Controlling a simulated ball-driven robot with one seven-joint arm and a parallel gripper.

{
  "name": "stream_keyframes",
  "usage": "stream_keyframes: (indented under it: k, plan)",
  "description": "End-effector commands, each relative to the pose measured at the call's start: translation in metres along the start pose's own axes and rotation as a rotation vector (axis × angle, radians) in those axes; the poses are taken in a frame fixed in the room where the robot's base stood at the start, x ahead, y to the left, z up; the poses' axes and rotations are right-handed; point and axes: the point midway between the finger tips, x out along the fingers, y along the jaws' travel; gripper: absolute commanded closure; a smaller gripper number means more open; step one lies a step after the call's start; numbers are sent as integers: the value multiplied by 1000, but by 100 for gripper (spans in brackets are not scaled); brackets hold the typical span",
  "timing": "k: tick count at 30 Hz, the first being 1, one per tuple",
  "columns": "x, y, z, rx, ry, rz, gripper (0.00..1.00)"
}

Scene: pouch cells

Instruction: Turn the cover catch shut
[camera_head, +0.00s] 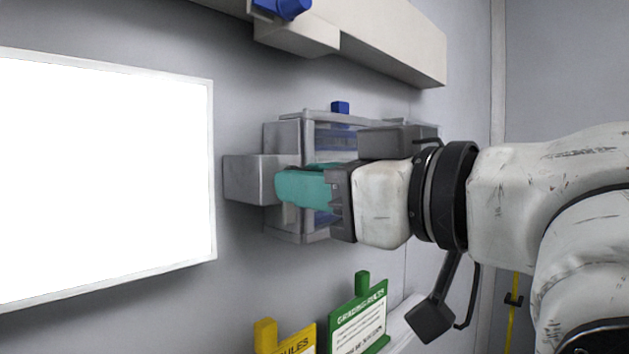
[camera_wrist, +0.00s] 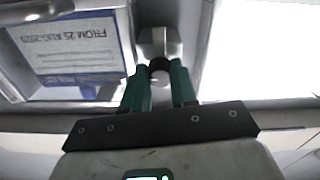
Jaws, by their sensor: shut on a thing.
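A clear-fronted cover (camera_head: 337,140) with a grey frame is on the wall, with a blue sheet behind it. It also shows in the wrist view (camera_wrist: 118,35). A grey metal block (camera_head: 245,178) stands out at the cover's left side. The catch, a dark round knob (camera_wrist: 158,64), sits in front of a grey piece in the wrist view. My gripper (camera_wrist: 160,80) has its teal fingers shut on the catch, one on each side. In the head view my gripper (camera_head: 283,187) hides the catch and part of the cover. I cannot tell the catch's turn angle.
A bright white panel (camera_head: 213,165) is on the wall to the left. A pale shelf (camera_head: 390,40) with a blue item (camera_head: 283,7) runs above. A green card (camera_head: 360,318) and a yellow card (camera_head: 290,340) stand below. A grey box (camera_head: 395,138) is close above my wrist.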

Motion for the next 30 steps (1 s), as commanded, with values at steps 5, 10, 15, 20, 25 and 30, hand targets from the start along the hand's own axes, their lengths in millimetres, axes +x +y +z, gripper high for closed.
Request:
stream_keyframes:
  k: [5,10,15,20,25,30]
  plan:
    - [0,0,0,-15,0,1,100]
    - [0,0,1,-74,0,1,100]
    - [-1,0,1,-186,1,2,100]
    - [-1,0,1,-330,1,3,100]
    - [-1,0,1,-492,1,3,100]
    - [-1,0,1,-654,0,3,100]
